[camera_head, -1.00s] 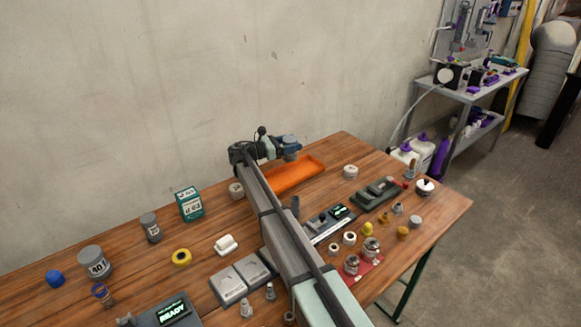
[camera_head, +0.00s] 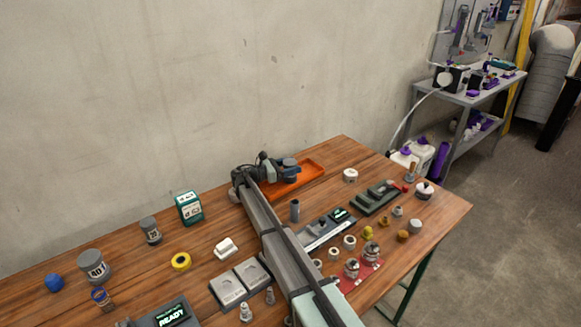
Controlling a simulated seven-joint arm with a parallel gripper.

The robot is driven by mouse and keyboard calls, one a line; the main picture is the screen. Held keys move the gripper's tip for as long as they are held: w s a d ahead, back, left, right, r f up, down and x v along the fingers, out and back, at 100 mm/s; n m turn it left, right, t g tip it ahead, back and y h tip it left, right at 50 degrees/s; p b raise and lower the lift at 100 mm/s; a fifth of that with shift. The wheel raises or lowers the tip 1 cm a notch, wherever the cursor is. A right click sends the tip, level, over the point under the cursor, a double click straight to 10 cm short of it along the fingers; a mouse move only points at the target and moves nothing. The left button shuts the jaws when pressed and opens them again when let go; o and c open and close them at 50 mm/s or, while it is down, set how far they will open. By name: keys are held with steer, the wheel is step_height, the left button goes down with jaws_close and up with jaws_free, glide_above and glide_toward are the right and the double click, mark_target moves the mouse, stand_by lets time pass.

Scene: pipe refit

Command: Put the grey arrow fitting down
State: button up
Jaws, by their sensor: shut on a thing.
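My gripper (camera_head: 284,170) is at the end of my outstretched arm, at the left part of the orange tray (camera_head: 314,174). It is shut on a grey piece, the grey arrow fitting (camera_head: 290,163), which is small and partly hidden by the jaws. The fitting is low over the tray; I cannot tell whether it touches the tray floor. The right part of the tray looks empty.
A grey upright cylinder (camera_head: 295,210) stands close to the right of my arm. A white round piece (camera_head: 350,175) is right of the tray. A green box (camera_head: 189,208) and a yellow tape roll (camera_head: 181,261) stand to the left.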

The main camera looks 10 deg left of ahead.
steer(key=shift+f, duration=0.1)
steer(key=o, duration=1.1)
steer(key=shift+s+a, duration=0.25)
steer(key=shift+a, duration=0.25)
steer(key=shift+r+v, duration=0.2)
steer(key=shift+v, duration=0.85)
step_height(320, 180, up, 7)
steer(key=shift+d+f, duration=0.1)
